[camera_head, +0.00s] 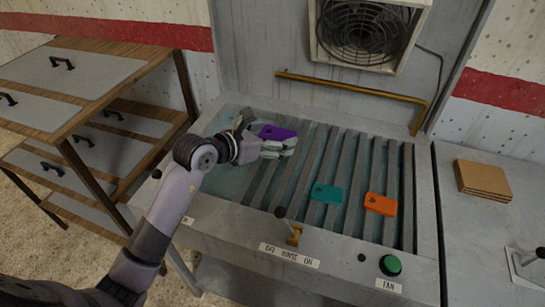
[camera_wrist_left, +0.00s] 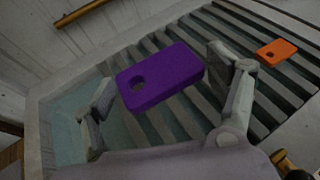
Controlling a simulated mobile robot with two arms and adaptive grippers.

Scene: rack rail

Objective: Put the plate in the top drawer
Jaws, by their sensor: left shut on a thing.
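A purple plate (camera_head: 279,132) with a hole near one end is at the left part of the slatted rack. My left gripper (camera_head: 266,143) is shut on it. In the left wrist view the purple plate (camera_wrist_left: 162,78) sits between the two fingers, tilted against the slats behind it. Whether it touches the slats is unclear. A teal plate (camera_head: 326,193) and an orange plate (camera_head: 380,204) lie on the slats to the right. The drawer unit (camera_head: 100,45) stands at the left, with grey panels and black handles. An upper panel (camera_head: 100,72) shows. My right gripper is not in view.
A yellow-brown rail (camera_head: 350,90) and a caged fan (camera_head: 362,35) are behind the rack. A lever (camera_head: 287,222) and green button (camera_head: 390,265) are on the front edge. A brown stack (camera_head: 482,180) lies on the right counter.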

